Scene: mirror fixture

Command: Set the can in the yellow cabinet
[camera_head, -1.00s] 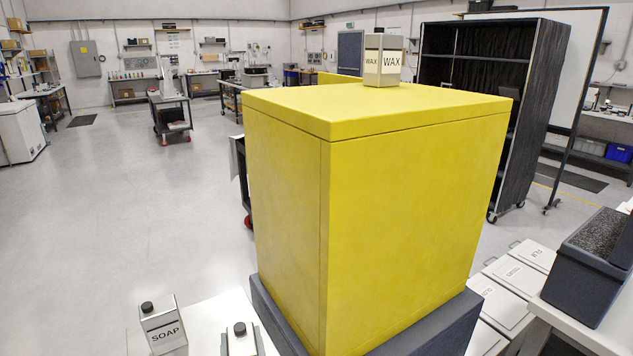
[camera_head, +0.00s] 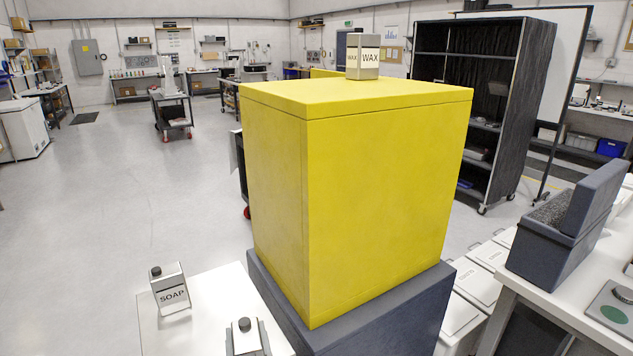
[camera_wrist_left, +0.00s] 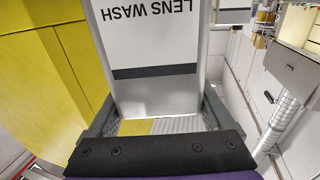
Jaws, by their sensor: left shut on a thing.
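In the left wrist view the can (camera_wrist_left: 160,90) reads LENS WASH, upside down in the picture, between the fingers of my left gripper (camera_wrist_left: 157,115). The cabinet's yellow side (camera_wrist_left: 45,75) shows at left there. My right gripper is not in view.
A SOAP container (camera_head: 171,288) stands on a white table (camera_head: 205,295) at lower left. A WAX container (camera_head: 362,57) stands on the cabinet. A dark grey box with a raised lid (camera_head: 555,230) is on a bench at right. Open floor lies at left.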

